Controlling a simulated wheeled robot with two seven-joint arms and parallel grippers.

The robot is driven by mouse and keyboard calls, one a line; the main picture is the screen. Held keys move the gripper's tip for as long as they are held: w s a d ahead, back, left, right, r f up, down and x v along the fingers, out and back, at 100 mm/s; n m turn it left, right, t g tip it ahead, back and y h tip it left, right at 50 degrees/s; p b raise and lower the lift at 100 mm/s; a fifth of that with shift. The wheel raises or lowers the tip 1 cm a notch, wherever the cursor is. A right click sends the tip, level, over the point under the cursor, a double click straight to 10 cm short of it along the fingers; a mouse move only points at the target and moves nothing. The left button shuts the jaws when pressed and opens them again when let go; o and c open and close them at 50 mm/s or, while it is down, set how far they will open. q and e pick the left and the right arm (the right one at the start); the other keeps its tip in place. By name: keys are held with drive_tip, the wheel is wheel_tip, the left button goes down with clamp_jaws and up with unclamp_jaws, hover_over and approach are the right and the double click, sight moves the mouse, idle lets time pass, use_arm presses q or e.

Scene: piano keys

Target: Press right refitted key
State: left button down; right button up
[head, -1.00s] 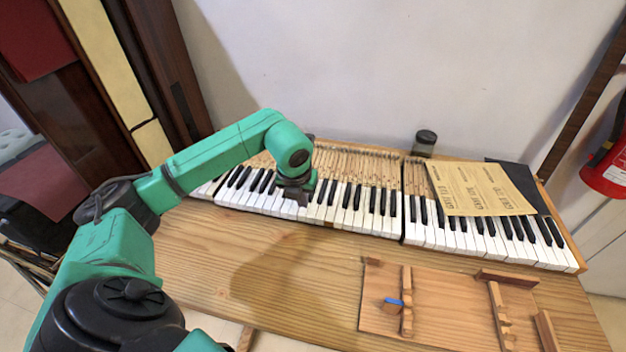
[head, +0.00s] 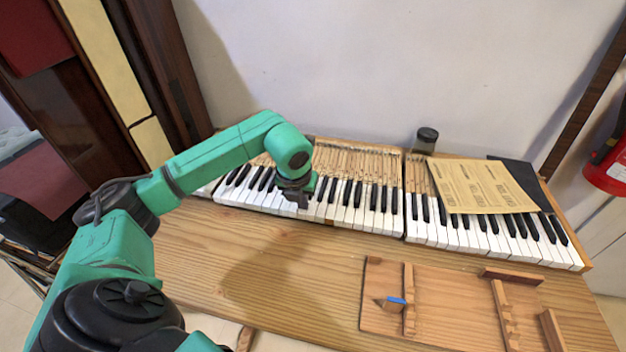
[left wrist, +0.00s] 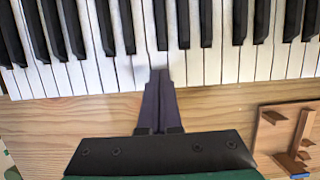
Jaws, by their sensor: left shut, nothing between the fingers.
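The piano keyboard (head: 360,218) runs across the back of the table, with white and black keys. My left gripper (head: 302,204) is shut and empty, held low at the front ends of the white keys left of the keyboard's middle. In the left wrist view its closed fingertips (left wrist: 159,74) overlap the front of a white key (left wrist: 155,58). I cannot tell whether they touch it. Nothing I can see marks out which key is the refitted one. My right gripper is not in view.
A wooden board with strips (head: 450,318) and a small blue item (head: 397,300) lies at the front right. Paper sheets (head: 480,187) cover part of the right keys. A dark jar (head: 427,138) stands behind. Bare table (head: 240,260) lies in front of the keys.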

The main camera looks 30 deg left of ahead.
use_arm(q)
drive_tip(key=shift+f, duration=0.45)
wheel_tip(320, 180, up, 9)
drive_tip(key=p, duration=0.5)
drive_tip(key=shift+r+p, duration=0.15)
drive_tip(key=shift+p, duration=0.25)
